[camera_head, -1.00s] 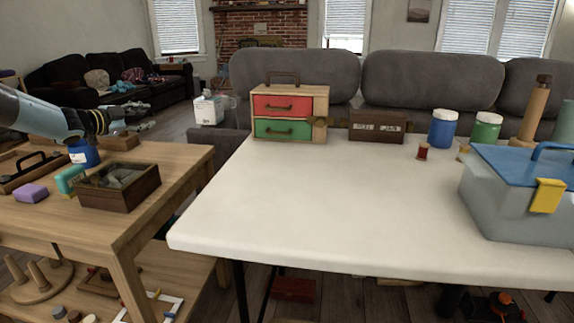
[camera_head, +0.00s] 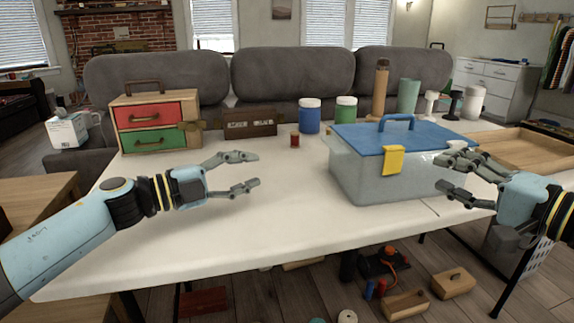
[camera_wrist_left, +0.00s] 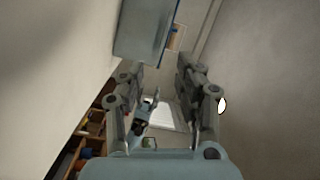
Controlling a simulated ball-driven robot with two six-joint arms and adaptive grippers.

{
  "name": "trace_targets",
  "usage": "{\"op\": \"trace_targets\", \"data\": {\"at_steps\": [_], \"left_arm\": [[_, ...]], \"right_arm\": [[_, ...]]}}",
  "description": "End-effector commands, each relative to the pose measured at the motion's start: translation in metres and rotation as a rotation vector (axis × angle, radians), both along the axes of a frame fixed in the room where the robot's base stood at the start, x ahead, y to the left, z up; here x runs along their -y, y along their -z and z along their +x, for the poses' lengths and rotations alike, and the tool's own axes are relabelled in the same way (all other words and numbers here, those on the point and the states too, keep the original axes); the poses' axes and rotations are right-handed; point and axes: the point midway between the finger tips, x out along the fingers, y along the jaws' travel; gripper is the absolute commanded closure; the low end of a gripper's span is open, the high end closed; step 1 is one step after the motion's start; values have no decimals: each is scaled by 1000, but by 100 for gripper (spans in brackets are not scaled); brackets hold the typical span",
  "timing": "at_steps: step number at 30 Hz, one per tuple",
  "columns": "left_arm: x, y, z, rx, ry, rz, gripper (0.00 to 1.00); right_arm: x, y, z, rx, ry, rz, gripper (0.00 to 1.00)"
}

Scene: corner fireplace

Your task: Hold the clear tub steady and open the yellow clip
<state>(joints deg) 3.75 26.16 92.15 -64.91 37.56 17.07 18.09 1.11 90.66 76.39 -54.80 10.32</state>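The clear tub (camera_head: 358,178) stands on the white table with its blue lid (camera_head: 400,137) on. The yellow clip (camera_head: 393,160) hangs over the lid's front edge and down the tub's front wall; it looks closed. My left gripper (camera_head: 257,171) is open and empty over the table, left of the tub and apart from it. In the left wrist view, my open fingers (camera_wrist_left: 155,75) point toward a grey-blue box shape, probably the tub (camera_wrist_left: 145,32). My right gripper (camera_head: 441,172) is open at the tub's right front corner, partly covering it. I cannot tell whether it touches.
Behind stand a drawer box (camera_head: 155,124), a brown box (camera_head: 250,122), a blue jar (camera_head: 309,116), a green jar (camera_head: 346,108) and a small red spool (camera_head: 295,140). A wooden tray (camera_head: 525,150) lies right of the tub. The table's front middle (camera_head: 300,225) is clear.

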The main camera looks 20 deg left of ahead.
Motion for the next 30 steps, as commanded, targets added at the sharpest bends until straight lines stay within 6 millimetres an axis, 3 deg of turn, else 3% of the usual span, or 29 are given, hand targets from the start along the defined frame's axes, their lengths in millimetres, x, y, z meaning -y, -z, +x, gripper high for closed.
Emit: {"op": "trace_targets", "data": {"at_steps": [1,6,17,30], "left_arm": [[25,-9,7,37,-21,9,65],[63,-14,18,109,-90,132,65],[88,-18,38,155,-137,224,65],[127,-17,104,153,-133,223,65]], "right_arm": [[0,0,0,0,0,0,62],[0,0,0,0,0,0,62],[0,0,0,0,0,0,62],[0,0,0,0,0,0,62]]}}
